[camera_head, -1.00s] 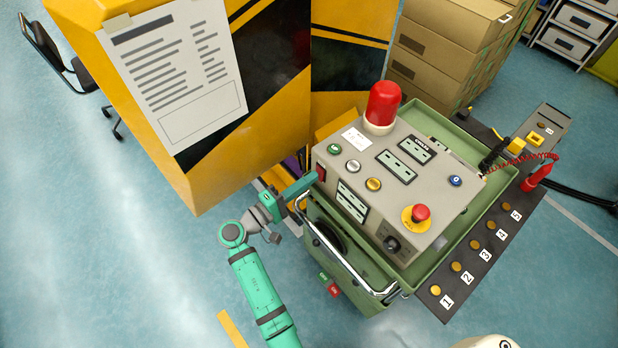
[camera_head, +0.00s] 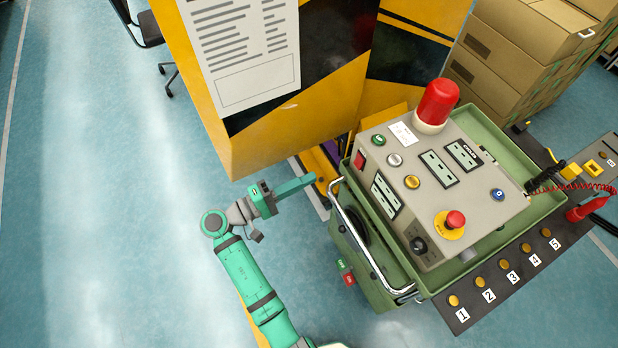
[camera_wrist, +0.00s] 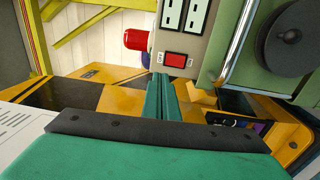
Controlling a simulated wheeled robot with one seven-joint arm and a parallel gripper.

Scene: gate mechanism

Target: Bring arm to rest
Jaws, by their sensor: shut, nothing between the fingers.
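My gripper (camera_head: 314,179) is at the end of my green arm, left of the control box (camera_head: 440,180). It is shut and empty, its fingers together and pointing toward the box's left side.
A yellow and black cabinet (camera_head: 270,130) with a paper sheet stands close behind my gripper. The green cart's chrome handle (camera_head: 365,250) is just right of my arm. Cardboard boxes (camera_head: 530,60) stand at the back right. The floor left of my arm is clear.

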